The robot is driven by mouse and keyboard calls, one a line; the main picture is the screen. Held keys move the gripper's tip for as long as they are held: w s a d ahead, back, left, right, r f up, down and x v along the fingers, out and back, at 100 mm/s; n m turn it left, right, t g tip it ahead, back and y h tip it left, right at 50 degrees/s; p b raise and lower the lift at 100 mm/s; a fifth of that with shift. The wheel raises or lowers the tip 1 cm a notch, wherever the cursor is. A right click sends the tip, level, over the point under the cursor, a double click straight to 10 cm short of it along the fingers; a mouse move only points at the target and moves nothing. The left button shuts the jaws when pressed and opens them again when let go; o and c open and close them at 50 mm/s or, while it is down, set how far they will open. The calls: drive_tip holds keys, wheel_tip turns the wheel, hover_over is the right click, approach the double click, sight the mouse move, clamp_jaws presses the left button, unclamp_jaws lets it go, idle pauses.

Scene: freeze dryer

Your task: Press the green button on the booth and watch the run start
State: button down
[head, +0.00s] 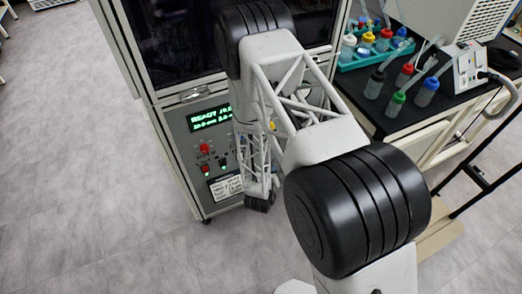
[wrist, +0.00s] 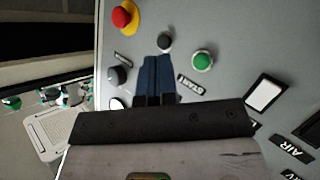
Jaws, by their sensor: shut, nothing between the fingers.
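The green button (wrist: 203,60) is a round green cap in a pale ring on the grey panel, right of my fingertips in the wrist view. My gripper (wrist: 157,62) is shut and empty, its dark blue fingers together in front of the panel. The tips lie just below a small dark knob (wrist: 165,41) in the picture; contact with the panel cannot be told. The booth (head: 183,120) stands at the centre left in the head view, with a lit green display (head: 210,117) reading READY. My arm covers part of its panel there, and I cannot make out my fingertips.
A red and yellow mushroom button (wrist: 125,15) is above left of my fingers. A black knob (wrist: 117,75) and a white rectangular switch (wrist: 264,93) flank them. A black bench (head: 398,112) with several bottles stands right of the booth. The left floor is clear.

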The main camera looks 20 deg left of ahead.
drive_tip(key=w+a, duration=0.5)
drive_tip(key=shift+w+a, duration=0.15)
idle(0.3)
drive_tip(key=shift+w+a, duration=0.6)
idle(3.3)
drive_tip(key=shift+s+d, duration=0.1)
drive_tip(key=shift+s, duration=0.05)
drive_tip(key=shift+s+d, duration=0.4)
drive_tip(key=shift+d, duration=0.05)
drive_tip(key=shift+s+d, duration=0.1)
idle(0.4)
drive_tip(key=shift+s+d, duration=1.7)
drive_tip(key=shift+r, duration=0.1)
